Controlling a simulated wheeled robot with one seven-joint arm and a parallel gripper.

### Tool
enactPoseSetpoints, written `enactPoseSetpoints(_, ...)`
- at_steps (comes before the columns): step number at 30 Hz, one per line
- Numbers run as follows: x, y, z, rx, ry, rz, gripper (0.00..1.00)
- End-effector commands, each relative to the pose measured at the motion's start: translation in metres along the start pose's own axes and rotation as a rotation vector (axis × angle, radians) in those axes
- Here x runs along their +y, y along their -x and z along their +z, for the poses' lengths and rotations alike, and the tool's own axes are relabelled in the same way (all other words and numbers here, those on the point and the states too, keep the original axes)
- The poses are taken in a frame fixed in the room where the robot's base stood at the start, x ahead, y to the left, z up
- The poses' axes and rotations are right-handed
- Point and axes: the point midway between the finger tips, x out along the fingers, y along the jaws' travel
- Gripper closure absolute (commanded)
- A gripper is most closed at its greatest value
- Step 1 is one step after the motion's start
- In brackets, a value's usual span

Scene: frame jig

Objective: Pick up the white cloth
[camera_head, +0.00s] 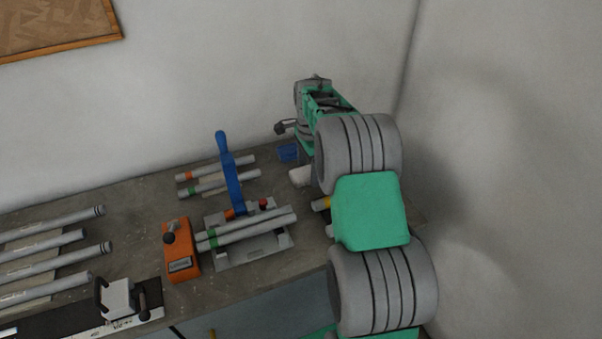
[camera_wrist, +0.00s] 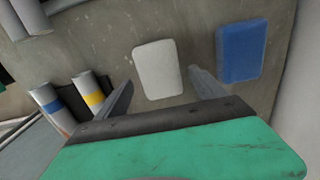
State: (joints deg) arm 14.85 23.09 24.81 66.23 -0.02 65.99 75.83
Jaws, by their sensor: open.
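The white cloth (camera_wrist: 158,69) lies on the grey bench top in the wrist view, a pale rounded block shape. My gripper (camera_wrist: 160,95) is open, with one finger to the left of the cloth's near end and the other to its right. The cloth appears beyond and between the fingertips, and neither finger clearly touches it. In the head view a white piece that looks like the cloth (camera_head: 300,176) shows beside my arm, partly hidden by it. My gripper's fingers are hidden there.
A blue block (camera_wrist: 242,51) lies just right of my right finger; it also shows in the head view (camera_head: 288,153). Tubes with blue and yellow bands (camera_wrist: 89,92) lie to the left. A blue-handled clamp (camera_head: 230,175), an orange box (camera_head: 181,250) and several grey tubes occupy the bench; walls stand behind and right.

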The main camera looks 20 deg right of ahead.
Motion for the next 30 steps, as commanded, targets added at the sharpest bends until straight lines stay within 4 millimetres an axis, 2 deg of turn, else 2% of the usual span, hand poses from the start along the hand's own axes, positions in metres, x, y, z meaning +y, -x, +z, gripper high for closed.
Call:
enactPoseSetpoints(3, -0.0011, -0.0122, 0.002, 0.0, 0.004, -0.001, 0.2)
enactPoseSetpoints(10, -0.0014, -0.0151, 0.0027, 0.0, 0.006, -0.002, 0.22)
enactPoseSetpoints(30, -0.0015, -0.0148, 0.003, 0.0, 0.007, -0.002, 0.76)
